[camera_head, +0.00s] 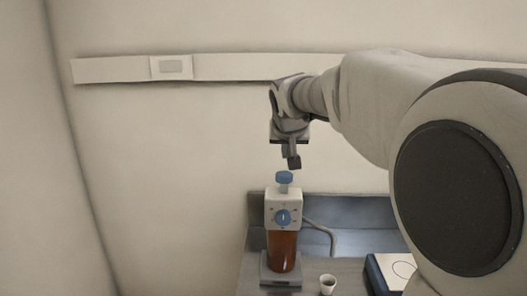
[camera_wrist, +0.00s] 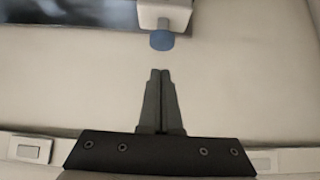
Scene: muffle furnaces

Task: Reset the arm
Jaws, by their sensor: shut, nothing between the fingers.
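My gripper (camera_head: 293,163) is shut and empty. In the head view it points down, just above the blue knob (camera_head: 285,177) of a bottle-top device (camera_head: 283,210), with a gap between them. The device has a white body with a blue dial and sits on an amber bottle (camera_head: 282,251). In the wrist view my gripper's two dark fingers (camera_wrist: 160,72) are together, with nothing between them. The blue knob (camera_wrist: 161,41) shows beyond the fingertips, apart from them. My arm reaches in from the right and hides part of the bench and wall.
The bottle stands on a small grey base (camera_head: 280,273) on a grey bench with a raised back edge (camera_head: 345,209). A wall rail (camera_head: 225,67) runs behind my arm. The left is bare wall.

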